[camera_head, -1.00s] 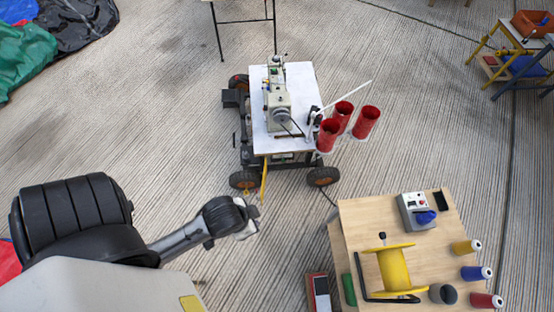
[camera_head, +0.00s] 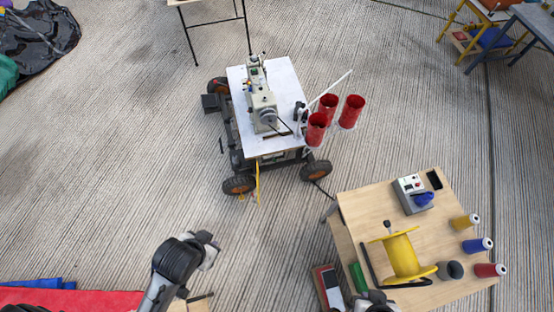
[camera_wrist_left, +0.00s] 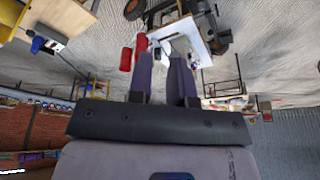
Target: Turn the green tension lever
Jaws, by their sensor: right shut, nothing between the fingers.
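The sewing machine (camera_head: 262,100) stands on a white-topped wheeled cart (camera_head: 290,80) in the upper middle of the head view. A small green spot (camera_head: 254,72) shows on its far part; it is too small to tell whether it is the tension lever. My left arm enters the head view at the bottom left, well short of the cart. In the left wrist view its gripper (camera_wrist_left: 164,75) has its two fingers apart and nothing between them, the cart beyond. My right gripper (camera_head: 375,298) is shut and empty at the bottom edge, near the wooden table.
A wooden table (camera_head: 365,205) at the right holds a yellow spool (camera_head: 402,255), a grey box (camera_head: 410,193), a green cylinder (camera_head: 357,278) and thread cones. Red cylinders (camera_head: 350,111) stick out from the cart's right side. Floor between my left arm and the cart is clear.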

